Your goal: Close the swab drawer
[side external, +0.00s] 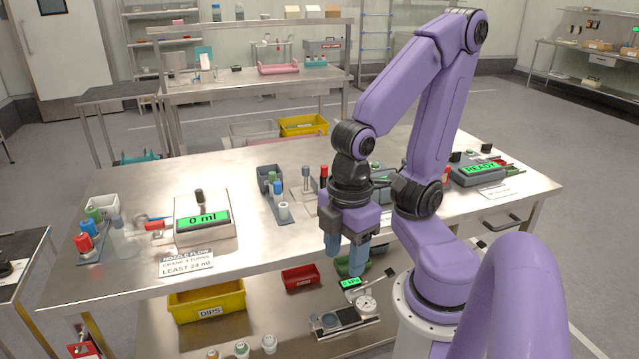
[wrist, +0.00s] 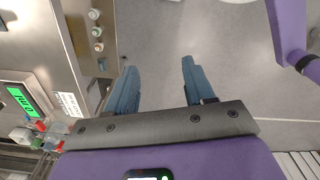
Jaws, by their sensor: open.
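My gripper (side external: 345,258) points down near the table's front edge, with its two blue fingers apart and nothing between them. In the wrist view, my gripper (wrist: 160,66) has bare grey floor between and beyond its fingers. A metal drawer front with a dark handle (side external: 503,219) shows under the right part of the tabletop, beyond my arm. No swab label is readable on it, so I cannot tell whether it is the swab drawer. How far it stands out is also unclear. My gripper is to its left and apart from it.
The steel table (side external: 130,270) holds a "0 ml" device (side external: 205,220), a "READY" device (side external: 478,170) and racks of tubes. On the lower shelf are a yellow "DIPS" bin (side external: 207,303), a red bin (side external: 300,278) and a gauge device (side external: 345,315). Open floor shows in the wrist view.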

